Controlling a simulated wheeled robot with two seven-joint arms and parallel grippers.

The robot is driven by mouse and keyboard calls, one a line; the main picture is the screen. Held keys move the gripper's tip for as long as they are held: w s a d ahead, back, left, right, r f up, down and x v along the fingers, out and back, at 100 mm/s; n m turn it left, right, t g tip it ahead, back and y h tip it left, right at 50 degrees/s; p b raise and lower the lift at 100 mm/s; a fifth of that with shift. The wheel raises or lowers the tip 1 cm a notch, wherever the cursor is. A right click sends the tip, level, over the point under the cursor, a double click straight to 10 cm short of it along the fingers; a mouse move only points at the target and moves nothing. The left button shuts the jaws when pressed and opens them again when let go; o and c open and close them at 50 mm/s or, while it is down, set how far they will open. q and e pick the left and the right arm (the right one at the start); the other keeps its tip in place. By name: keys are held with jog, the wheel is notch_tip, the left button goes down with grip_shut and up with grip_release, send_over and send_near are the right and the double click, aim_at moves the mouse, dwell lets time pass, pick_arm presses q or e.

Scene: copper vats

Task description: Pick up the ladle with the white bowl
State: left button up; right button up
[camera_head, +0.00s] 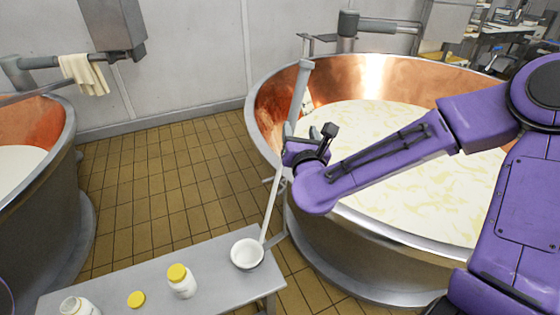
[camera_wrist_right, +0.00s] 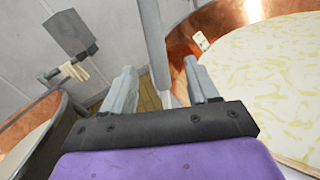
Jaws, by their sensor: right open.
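The ladle's white bowl (camera_head: 247,254) rests at the right end of the grey bench in the head view. Its thin pale handle (camera_head: 270,212) rises steeply from the bowl toward my right gripper (camera_head: 297,153), whose wrist hides part of what lies behind. A grey pole (camera_head: 301,88) continues above the gripper; I cannot tell if it is the same piece. In the right wrist view my right gripper (camera_wrist_right: 159,66) is open, with a grey pole (camera_wrist_right: 153,35) showing between its fingers. Contact cannot be told. My left gripper is out of view.
A large copper vat (camera_head: 380,70) of pale liquid stands right, under my right arm. Another vat (camera_head: 62,118) stands left. The bench (camera_head: 220,290) also bears a white jar with yellow lid (camera_head: 181,283), a loose yellow lid (camera_head: 136,299) and another jar (camera_head: 76,306). Tiled floor (camera_head: 165,190) lies clear between.

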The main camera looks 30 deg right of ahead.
jog(key=p+x, duration=0.4)
jog(key=x, duration=0.6)
jog(key=shift+w+a+f, duration=0.2)
jog(key=shift+w+f, duration=0.2)
jog(key=shift+w, duration=0.05)
jog(key=shift+s, duration=0.1)
jog(key=shift+c, duration=1.2)
grip_shut()
